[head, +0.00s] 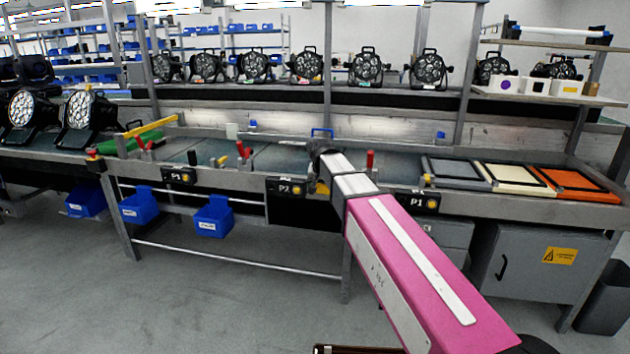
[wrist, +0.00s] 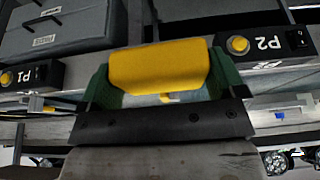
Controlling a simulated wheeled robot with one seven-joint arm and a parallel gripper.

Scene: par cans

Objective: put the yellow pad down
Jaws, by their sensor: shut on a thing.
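The yellow pad (wrist: 158,64) is a rounded yellow block. In the wrist view it sits between the two green fingers of my gripper (wrist: 161,76), which is shut on it. In the head view my gripper (head: 320,168) is at the front edge of the workbench, by the P2 panel (head: 286,188). Only a small bit of yellow shows there under my wrist, and the arm hides most of the gripper. I cannot tell from these views whether the pad touches anything below it.
The bench (head: 240,180) has red and yellow clamps standing along it. Grey, cream and orange framed trays (head: 570,182) lie at the right. Blue bins (head: 213,216) hang below at the left. Stage lights (head: 306,66) line the shelf behind. The P1 panel (head: 418,201) is right of my arm.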

